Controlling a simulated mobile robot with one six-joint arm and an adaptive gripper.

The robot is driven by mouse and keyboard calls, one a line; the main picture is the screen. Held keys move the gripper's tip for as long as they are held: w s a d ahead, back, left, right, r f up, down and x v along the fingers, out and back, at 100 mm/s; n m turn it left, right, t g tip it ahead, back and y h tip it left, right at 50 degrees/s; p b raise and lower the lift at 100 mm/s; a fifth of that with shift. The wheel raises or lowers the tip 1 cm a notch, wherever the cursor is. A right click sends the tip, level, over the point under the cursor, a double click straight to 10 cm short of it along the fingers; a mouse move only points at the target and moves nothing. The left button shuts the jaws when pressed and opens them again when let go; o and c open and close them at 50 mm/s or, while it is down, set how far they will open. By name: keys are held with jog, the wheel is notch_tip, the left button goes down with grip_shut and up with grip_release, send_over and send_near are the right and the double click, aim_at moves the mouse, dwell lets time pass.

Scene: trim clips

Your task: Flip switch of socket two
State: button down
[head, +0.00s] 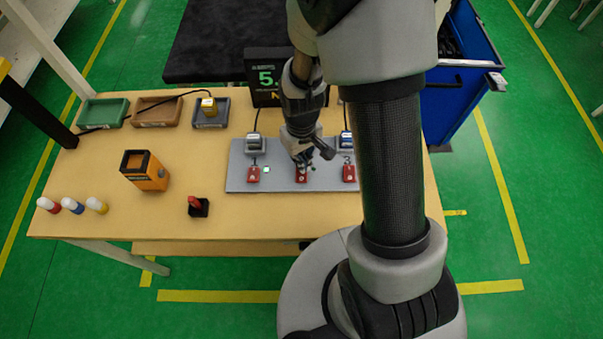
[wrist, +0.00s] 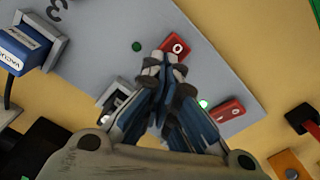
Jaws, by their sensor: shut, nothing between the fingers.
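A grey panel (head: 240,182) on the table carries a row of red switches. The middle switch (head: 301,175), at socket two, shows in the wrist view (wrist: 176,46) with a white O on it. My gripper (head: 302,163) is over it, fingers shut and empty, their tips (wrist: 165,62) right at its edge; I cannot tell whether they touch. The green lamp (wrist: 136,46) beside this switch looks dark. Socket two (wrist: 114,94) is mostly hidden behind the fingers. The left switch (head: 253,174) has a brightly lit lamp (head: 266,169) beside it.
The right switch (head: 349,173) lies near my arm. Plugs stand in the left socket (head: 255,144) and the right socket (head: 346,141). A display (head: 266,75) stands behind the panel. An orange box (head: 145,171), a red-topped black block (head: 198,206) and trays (head: 103,113) are left.

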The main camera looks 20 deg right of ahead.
jog(key=shift+f+b, duration=0.55)
jog(key=shift+f, duration=0.2)
jog(key=shift+r, duration=0.1)
jog(key=shift+r+p, duration=2.75)
jog(key=shift+r, duration=0.75)
